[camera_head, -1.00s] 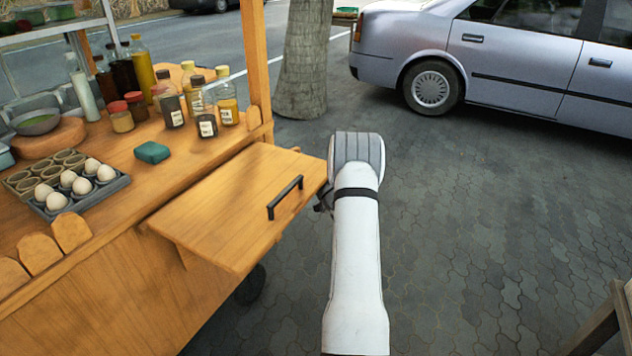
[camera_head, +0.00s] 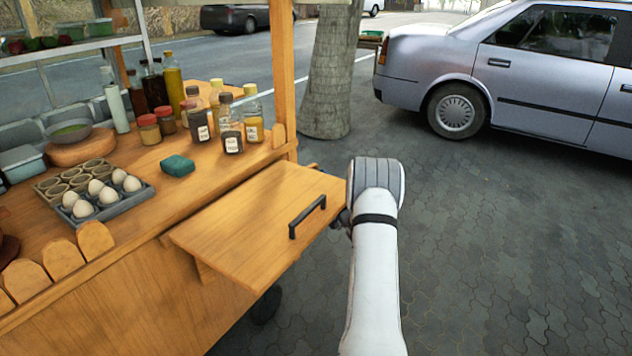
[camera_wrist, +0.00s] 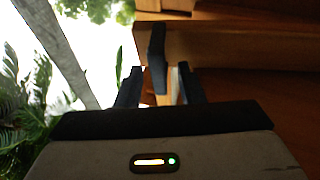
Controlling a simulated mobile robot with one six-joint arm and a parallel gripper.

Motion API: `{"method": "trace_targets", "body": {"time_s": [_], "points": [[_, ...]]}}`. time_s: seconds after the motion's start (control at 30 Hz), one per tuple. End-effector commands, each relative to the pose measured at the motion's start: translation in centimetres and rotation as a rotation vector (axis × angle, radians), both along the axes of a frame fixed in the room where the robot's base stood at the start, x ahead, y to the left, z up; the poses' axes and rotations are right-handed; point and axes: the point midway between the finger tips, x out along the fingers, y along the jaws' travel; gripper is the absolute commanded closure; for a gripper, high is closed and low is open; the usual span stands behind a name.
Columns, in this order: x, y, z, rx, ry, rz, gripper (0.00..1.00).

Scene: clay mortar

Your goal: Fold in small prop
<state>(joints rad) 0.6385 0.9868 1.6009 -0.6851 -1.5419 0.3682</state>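A wooden fold-out leaf (camera_head: 245,235) sticks out level from the cart's side, with a black handle (camera_head: 307,216) on top. A wooden support piece (camera_head: 204,271) shows partly under its near edge. My gripper, at the leaf's outer right end, is mostly hidden behind my white arm in the head view. In the wrist view, my gripper (camera_wrist: 159,76) has its two dark fingers apart. A dark tab (camera_wrist: 157,52) on a wooden part (camera_wrist: 205,45) lies ahead between them. Contact with it is unclear, as is whether this part is the small prop.
The cart top (camera_head: 130,160) carries several bottles and jars, a grey egg tray (camera_head: 140,199) and a green sponge (camera_head: 177,166). A tree trunk (camera_head: 332,75) and a parked car (camera_head: 530,85) stand behind. The paving (camera_head: 500,250) right of my arm is clear.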

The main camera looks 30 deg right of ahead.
Motion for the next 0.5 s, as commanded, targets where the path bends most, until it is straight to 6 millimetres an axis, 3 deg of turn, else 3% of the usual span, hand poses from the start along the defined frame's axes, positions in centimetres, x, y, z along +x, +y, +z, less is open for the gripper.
{"method": "trace_targets", "body": {"time_s": [0.5], "points": [[-6.8, -0.9, -2.8, 0.002, 0.002, -0.002, 0.65]]}}
